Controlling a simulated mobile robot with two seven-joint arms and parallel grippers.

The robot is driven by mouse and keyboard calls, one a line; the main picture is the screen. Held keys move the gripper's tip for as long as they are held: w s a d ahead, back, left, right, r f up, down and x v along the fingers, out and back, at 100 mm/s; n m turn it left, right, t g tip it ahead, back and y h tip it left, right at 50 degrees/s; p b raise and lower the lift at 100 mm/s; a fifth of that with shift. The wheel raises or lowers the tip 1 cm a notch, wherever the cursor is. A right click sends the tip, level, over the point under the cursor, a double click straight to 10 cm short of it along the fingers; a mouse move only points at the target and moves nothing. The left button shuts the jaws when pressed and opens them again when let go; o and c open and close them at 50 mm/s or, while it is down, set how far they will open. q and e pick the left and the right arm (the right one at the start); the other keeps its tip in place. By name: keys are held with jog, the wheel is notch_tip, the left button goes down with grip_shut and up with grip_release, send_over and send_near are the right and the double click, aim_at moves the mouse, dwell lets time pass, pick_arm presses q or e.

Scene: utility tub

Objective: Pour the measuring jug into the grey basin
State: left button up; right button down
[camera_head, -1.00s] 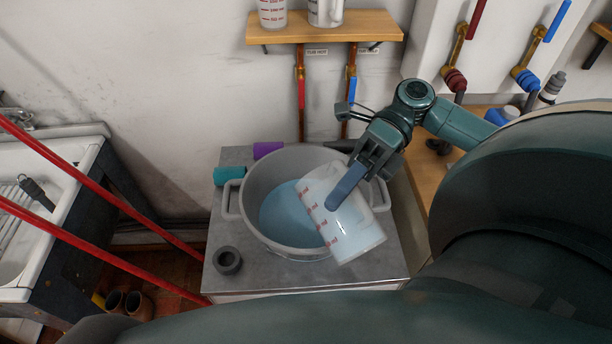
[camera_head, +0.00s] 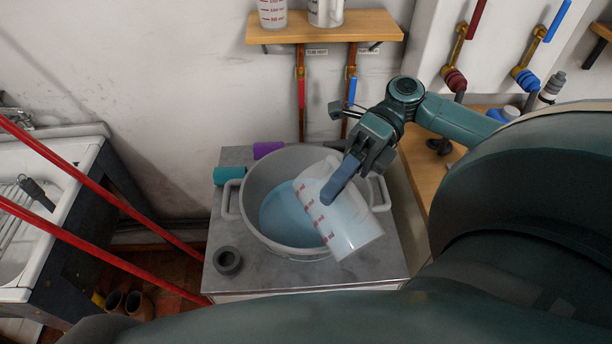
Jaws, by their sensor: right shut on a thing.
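The grey basin (camera_head: 233,214) stands on a grey-topped stand and holds pale blue liquid. The measuring jug (camera_head: 352,226), translucent with red markings, is tilted over the basin's right side. Its mouth points up and left over the basin, and its base points down and right past the front right rim. I cannot tell whether liquid is leaving the jug. My left gripper is not in view.
A dark grey ring (camera_head: 228,261) lies on the stand (camera_head: 285,277) at front left. A wall shelf (camera_head: 330,27) holds two containers. Red bars (camera_head: 110,196) cross the left side.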

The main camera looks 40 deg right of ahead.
aim_at(334, 157)
jog(key=shift+w+d+m, duration=0.2)
jog(key=shift+w+m, duration=0.2)
jog(key=shift+w, duration=0.75)
jog(key=shift+w+r+m+g+y, duration=0.2)
jog(key=shift+w+m+g+y, duration=0.1)
jog(key=shift+w, duration=0.2)
jog(key=shift+s+a+f, duration=0.1)
jog(key=shift+s+f, duration=0.2)
jog(key=shift+s, duration=0.4)
jog(key=shift+s+r+n, duration=0.1)
jog(key=shift+s+n, duration=0.5)
jog(key=shift+s, duration=0.1)
